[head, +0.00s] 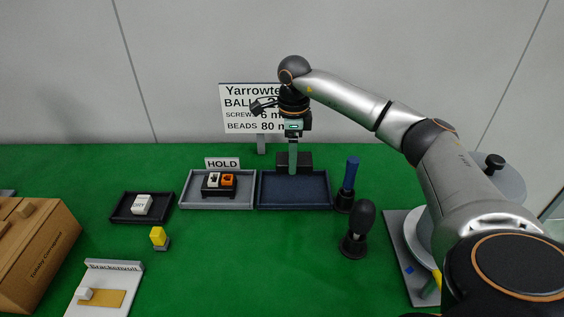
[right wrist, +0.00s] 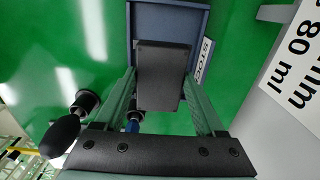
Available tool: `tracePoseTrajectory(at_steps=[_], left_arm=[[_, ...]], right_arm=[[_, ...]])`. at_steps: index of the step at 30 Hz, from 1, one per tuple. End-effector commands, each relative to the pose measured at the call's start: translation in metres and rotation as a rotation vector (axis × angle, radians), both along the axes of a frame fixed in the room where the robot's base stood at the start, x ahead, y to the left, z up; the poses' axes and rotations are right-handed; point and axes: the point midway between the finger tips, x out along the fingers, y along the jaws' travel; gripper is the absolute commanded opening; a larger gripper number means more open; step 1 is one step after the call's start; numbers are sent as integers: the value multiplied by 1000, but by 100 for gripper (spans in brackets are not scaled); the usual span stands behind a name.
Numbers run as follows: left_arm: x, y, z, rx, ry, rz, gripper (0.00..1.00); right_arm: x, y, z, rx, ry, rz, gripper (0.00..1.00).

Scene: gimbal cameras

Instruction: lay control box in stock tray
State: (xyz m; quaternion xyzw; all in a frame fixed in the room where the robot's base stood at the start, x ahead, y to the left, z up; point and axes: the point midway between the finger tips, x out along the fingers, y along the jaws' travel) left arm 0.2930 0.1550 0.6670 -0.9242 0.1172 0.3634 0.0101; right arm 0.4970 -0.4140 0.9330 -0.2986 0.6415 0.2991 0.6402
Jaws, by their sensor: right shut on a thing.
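My right gripper (head: 293,152) is shut on the control box, a plain dark grey block (head: 282,162), and points down. In the right wrist view the control box (right wrist: 163,75) sits between the two green fingers (right wrist: 160,105). The stock tray, dark blue with a low rim (head: 293,207), lies on the green table below. In the head view the box overlaps the tray's back edge; in the right wrist view it covers part of the tray (right wrist: 168,18). The box appears held above the tray; the exact gap is hard to tell. My left gripper is not in view.
A blue-handled tool (head: 349,175) and a black knobbed object (head: 358,225) stand right of the stock tray. A sign (head: 240,105) stands behind. The table's front middle is clear.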

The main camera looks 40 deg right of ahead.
Motion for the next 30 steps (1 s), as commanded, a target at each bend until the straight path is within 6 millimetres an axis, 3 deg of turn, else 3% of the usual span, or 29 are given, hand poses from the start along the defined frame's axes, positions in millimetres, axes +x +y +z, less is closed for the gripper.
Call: tracePoseTrajectory(at_steps=[13,18,30], left_arm=[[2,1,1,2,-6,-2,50],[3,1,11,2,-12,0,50],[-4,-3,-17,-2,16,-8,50]], right_arm=[[0,-6,0,0,-3,-2,8],[0,-6,4,0,0,-2,8],[0,-5,-47,1,-1,-2,8]])
